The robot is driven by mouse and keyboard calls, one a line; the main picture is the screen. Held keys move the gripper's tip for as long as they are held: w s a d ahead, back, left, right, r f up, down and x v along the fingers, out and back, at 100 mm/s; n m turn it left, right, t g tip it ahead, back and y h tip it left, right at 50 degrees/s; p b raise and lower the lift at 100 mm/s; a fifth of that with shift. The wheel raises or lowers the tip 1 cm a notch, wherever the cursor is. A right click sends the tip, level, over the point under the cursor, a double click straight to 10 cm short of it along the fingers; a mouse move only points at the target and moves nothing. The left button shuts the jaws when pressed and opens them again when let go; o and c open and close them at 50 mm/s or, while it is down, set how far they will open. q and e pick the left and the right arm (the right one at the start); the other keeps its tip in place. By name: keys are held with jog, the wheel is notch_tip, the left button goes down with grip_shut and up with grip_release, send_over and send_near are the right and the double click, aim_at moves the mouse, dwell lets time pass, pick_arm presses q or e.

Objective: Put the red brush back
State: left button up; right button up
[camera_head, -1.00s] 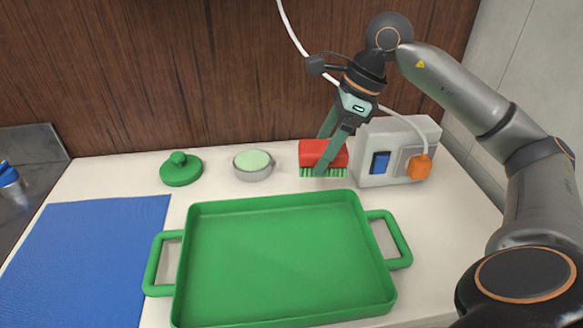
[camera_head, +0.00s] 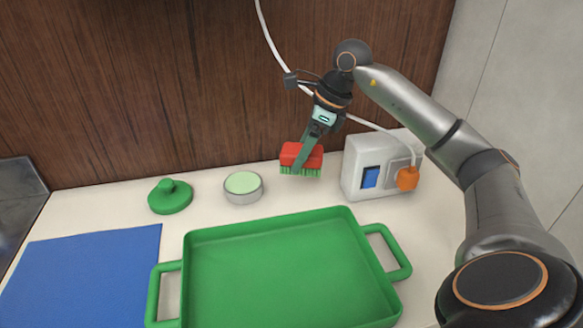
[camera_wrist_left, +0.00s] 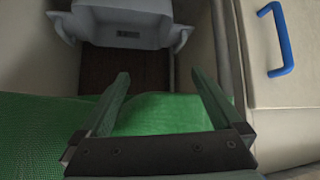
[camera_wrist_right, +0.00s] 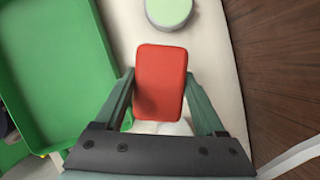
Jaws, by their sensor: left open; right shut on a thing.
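The red brush (camera_head: 301,155) has a red block body and green bristles facing down. It is at the back of the counter, between the pale green round tin and the white switch box. My right gripper (camera_head: 301,160) is shut on the brush from above, and the bristles appear slightly clear of the counter. In the right wrist view the red top of the brush (camera_wrist_right: 161,80) lies between the two fingers. My left gripper (camera_wrist_left: 158,95) is open and empty in the left wrist view, above green material; it is outside the head view.
A large green tray (camera_head: 280,275) with side handles fills the front. A green lid (camera_head: 170,197), a round tin (camera_head: 243,188) and a white box (camera_head: 378,165) with an orange plug (camera_head: 407,179) stand behind it. A blue mat (camera_head: 80,280) lies left. A white cable (camera_head: 270,40) hangs by the wall.

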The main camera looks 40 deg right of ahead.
jog(key=w+f, duration=0.2)
jog(key=w+d+f, duration=0.1)
jog(key=w+f, duration=0.1)
jog(key=w+d+f, duration=0.1)
jog(key=f, duration=0.1)
jog(key=shift+w+d+f, duration=0.2)
jog(key=shift+w+f, duration=0.1)
jog(key=shift+w, duration=0.1)
jog(key=shift+f, duration=1.5)
jog(key=shift+f, duration=0.2)
jog(key=o, duration=1.3)
jog(key=shift+r, duration=0.1)
jog(key=shift+r, duration=0.25)
jog(key=p+v, duration=0.1)
jog(key=v, duration=1)
jog(key=shift+s+d+r, duration=0.15)
jog(key=shift+r, duration=0.2)
